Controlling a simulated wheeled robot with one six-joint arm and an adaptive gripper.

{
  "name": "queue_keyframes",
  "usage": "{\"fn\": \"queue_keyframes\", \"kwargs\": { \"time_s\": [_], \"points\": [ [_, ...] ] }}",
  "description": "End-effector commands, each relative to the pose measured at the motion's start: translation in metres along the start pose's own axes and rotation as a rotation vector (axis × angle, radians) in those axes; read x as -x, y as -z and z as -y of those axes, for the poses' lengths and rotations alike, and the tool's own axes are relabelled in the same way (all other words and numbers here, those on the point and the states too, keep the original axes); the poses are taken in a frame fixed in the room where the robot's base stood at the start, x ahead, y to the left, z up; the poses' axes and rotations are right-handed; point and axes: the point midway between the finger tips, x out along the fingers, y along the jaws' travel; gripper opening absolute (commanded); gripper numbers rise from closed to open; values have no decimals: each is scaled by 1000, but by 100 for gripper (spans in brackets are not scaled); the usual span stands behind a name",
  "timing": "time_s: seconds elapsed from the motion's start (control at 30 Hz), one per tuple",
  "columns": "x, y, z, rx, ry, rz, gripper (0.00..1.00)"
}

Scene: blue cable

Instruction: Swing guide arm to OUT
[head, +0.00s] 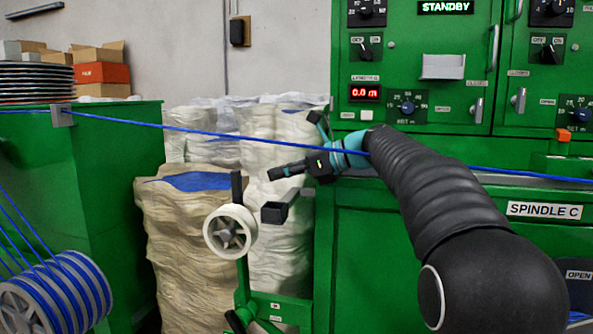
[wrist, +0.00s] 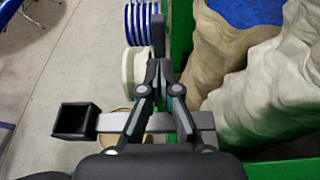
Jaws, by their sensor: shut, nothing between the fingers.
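My gripper (head: 276,173) points left in the head view, with its fingers together and nothing between them. A white spoked wheel (head: 228,231) with a black upright post (head: 237,187) sits on a green stand, below and left of my fingertips. A grey bar (head: 293,197) with a dark open box end (head: 274,213) lies below my gripper; it may be the guide arm, but I cannot tell for sure. In the wrist view my fingers (wrist: 159,85) pass over this bar (wrist: 197,121), with the box (wrist: 75,120) to the left and the wheel (wrist: 134,68) beyond. No OUT marking is readable.
A blue cable (head: 215,134) runs taut across the head view, passing close to my gripper. A green machine cabinet (head: 430,85) stands at right. Tall pale sacks (head: 290,245) stand behind the wheel. A blue-wound spool (head: 55,297) is at lower left.

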Motion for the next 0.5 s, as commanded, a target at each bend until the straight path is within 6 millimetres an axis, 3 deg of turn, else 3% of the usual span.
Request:
{"fn": "queue_keyframes", "kwargs": {
  "time_s": [0.2, 0.5],
  "points": [
    [-38, -3, 0, 0, -1, -1, 0],
    [-62, -11, 1, 0, 2, 0, 0]
  ]
}}
